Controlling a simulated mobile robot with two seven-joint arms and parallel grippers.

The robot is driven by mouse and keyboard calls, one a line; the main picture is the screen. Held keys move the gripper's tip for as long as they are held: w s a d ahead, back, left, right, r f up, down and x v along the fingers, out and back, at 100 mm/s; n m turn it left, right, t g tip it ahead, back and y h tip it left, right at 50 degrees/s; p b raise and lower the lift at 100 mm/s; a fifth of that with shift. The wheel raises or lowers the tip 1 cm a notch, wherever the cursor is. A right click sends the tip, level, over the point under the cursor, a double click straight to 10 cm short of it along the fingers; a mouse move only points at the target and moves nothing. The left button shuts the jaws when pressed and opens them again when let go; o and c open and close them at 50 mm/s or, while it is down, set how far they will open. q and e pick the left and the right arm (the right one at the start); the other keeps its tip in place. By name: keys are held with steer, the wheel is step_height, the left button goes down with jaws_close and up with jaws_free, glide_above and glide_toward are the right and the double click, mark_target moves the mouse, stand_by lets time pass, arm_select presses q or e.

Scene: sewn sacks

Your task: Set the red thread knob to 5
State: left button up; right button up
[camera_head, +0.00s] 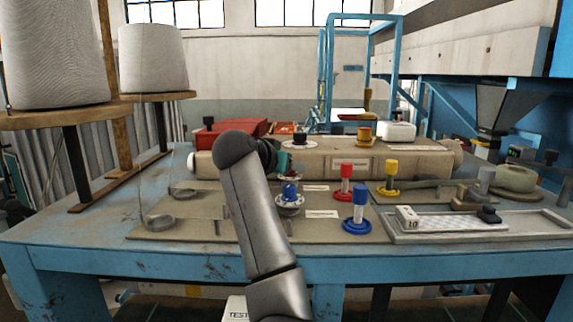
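A red knob (345,181) stands upright on a round red base, right of centre on the bench's fixture plate. My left arm rises from the bottom centre, and its dark wrist covers the middle-left of the plate. My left gripper (283,161) points right and away from the wrist, in front of the beige roller. A small teal and reddish patch shows at its tip. I cannot tell whether its fingers are open or touching a knob there. No dial numbers are readable. My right gripper is not in view.
A larger blue knob (357,214) and a yellow knob (391,177) are to the right. A beige roller (400,158) lies behind. Thread cones (153,60) stand left. A grey tray (510,229) is right.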

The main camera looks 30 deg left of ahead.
arm_select(q)
jaws_close()
stand_by(0.4)
